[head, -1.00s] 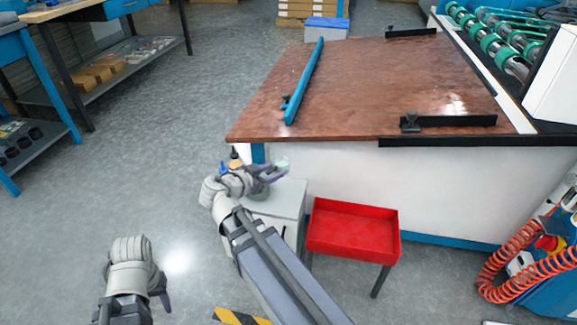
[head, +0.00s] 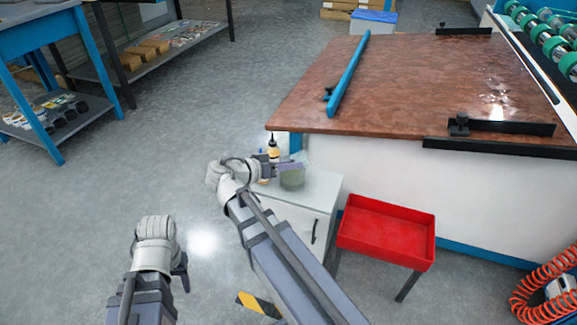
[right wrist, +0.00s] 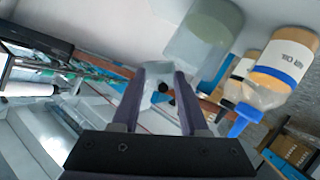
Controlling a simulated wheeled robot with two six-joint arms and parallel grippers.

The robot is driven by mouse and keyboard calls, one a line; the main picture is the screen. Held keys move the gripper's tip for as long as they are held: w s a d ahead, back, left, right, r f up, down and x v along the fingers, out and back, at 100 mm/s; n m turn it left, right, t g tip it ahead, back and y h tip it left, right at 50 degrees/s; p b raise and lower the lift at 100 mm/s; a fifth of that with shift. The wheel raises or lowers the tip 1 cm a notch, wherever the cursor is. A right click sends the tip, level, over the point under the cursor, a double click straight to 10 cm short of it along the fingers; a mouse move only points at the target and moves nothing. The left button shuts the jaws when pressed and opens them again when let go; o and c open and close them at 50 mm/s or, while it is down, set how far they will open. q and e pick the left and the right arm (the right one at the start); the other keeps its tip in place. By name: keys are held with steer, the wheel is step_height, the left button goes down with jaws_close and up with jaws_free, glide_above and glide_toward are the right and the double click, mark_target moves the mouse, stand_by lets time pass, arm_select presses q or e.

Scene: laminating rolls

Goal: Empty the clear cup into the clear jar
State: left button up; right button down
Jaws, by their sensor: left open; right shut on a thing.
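My right gripper (head: 298,166) is shut on the clear cup, just above the small cabinet. The cup (head: 304,159) is a faint pale shape at the fingertips; it also shows between the fingers in the right wrist view (right wrist: 155,76). The clear jar (head: 292,181) looks greenish and stands on the cabinet top, right under the fingertips. In the right wrist view the jar (right wrist: 203,42) appears upside down, close beyond the fingers, so that wrist is rolled over. The cup's exact tilt and contents are hard to make out. My left gripper (head: 181,274) is open and empty at the lower left.
A bottle with a dark nozzle (head: 273,150) stands behind the gripper on the grey cabinet (head: 318,190); labelled bottles (right wrist: 285,62) show close beside the jar. A red tray (head: 388,232) stands right of the cabinet. The large brown-topped table (head: 420,85) is behind.

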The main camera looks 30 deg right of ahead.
steer(key=shift+w+f+n+g+h, duration=0.2)
steer(key=shift+w+n+g+h, duration=0.15)
steer(key=shift+n, duration=0.35)
arm_select(q)
step_height(320, 180, down, 6)
steer(key=b, duration=0.5)
steer(key=shift+f, duration=0.15)
arm_select(e)
steer(key=shift+w+a+r+n+g+h, duration=0.15)
steer(key=shift+n+g+h, duration=0.4)
steer(key=shift+n, duration=0.8)
steer(key=shift+w+r+n+g+h, duration=0.25)
steer(key=shift+n+g+h, duration=0.3)
steer(key=shift+n, duration=0.85)
steer(key=shift+w+a+r+n+g+h, duration=0.1)
steer(key=shift+r+n+g+h, duration=0.3)
steer(key=shift+n, duration=0.95)
steer(key=shift+f+h, duration=0.1)
steer(key=shift+h, duration=0.15)
